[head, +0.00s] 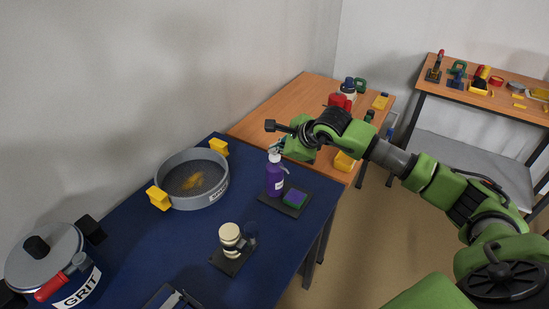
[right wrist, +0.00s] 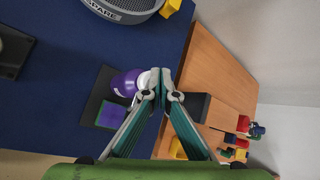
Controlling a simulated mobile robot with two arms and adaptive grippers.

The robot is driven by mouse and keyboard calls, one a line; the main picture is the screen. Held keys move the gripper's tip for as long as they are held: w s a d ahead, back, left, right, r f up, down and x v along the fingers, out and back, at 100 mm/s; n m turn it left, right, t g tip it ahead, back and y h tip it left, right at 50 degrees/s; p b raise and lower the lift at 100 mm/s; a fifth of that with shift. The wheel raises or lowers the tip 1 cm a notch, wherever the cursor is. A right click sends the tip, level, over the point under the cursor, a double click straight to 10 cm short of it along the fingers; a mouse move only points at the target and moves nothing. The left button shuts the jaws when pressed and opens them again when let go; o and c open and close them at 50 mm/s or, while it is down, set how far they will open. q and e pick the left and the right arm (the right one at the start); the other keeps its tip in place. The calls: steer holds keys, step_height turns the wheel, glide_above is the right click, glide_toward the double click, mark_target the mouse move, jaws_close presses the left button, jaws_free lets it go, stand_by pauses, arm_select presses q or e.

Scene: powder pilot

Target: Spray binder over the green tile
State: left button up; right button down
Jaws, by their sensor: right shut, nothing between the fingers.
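A purple spray bottle (head: 275,181) with a white top stands upright on a dark tray (head: 280,204) on the blue table. It also shows in the right wrist view (right wrist: 124,84). Beside it on the tray lies a small square block in green and purple (head: 295,197), seen from above in the right wrist view (right wrist: 112,115); no separate plain green tile is clear. My right gripper (head: 279,146) is shut and empty, close to the bottle's white top. In the right wrist view its fingertips (right wrist: 160,88) overlap the white top; contact cannot be told. My left gripper is out of view.
A grey sieve (head: 192,201) with yellow handles, a lidded GRIT pot (head: 83,287) and a cream-topped tool on a black stand (head: 230,263) occupy the blue table. A wooden table (head: 285,104) adjoins behind, holding red and yellow items. Blue surface between sieve and tray is clear.

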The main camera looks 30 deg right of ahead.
mark_target(276, 156)
steer(key=shift+r, duration=0.7)
steer(key=shift+r, duration=0.1)
step_height(276, 156, up, 6)
steer(key=shift+f+p, duration=0.1)
steer(key=shift+p, duration=1.1)
